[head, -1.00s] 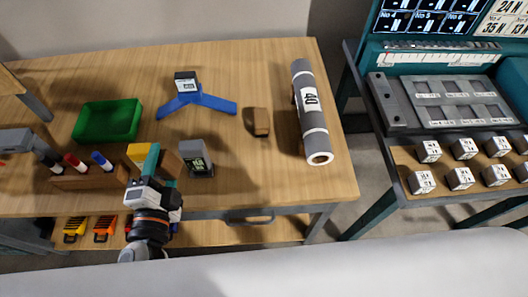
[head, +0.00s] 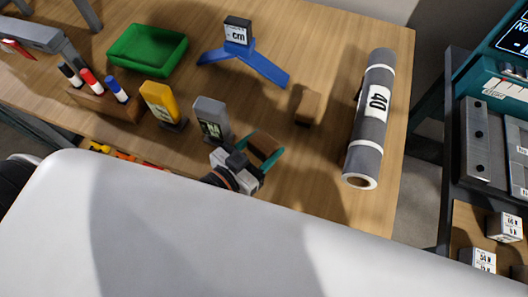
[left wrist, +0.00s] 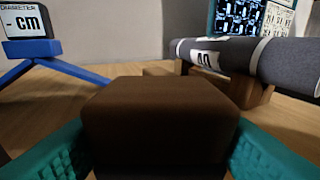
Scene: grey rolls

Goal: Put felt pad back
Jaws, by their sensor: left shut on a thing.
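The felt pad (head: 266,146), a dark brown block, is held between the teal fingers of my left gripper (head: 262,150). In the left wrist view the pad (left wrist: 160,118) fills the middle, with a teal finger on each side and a darker underside. My left gripper is shut on it, over the front of the table, just right of the grey display device (head: 211,121). I cannot tell its height above the table. A similar small brown block (head: 307,106) rests on the table farther back. My right gripper is not in view.
A grey roll (head: 371,125) marked 40 lies at the right end of the table (head: 330,45). A blue stand (head: 243,62), green tray (head: 147,50), yellow device (head: 162,102) and marker rack (head: 107,101) stand left and behind. Bare tabletop lies between the brown block and roll.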

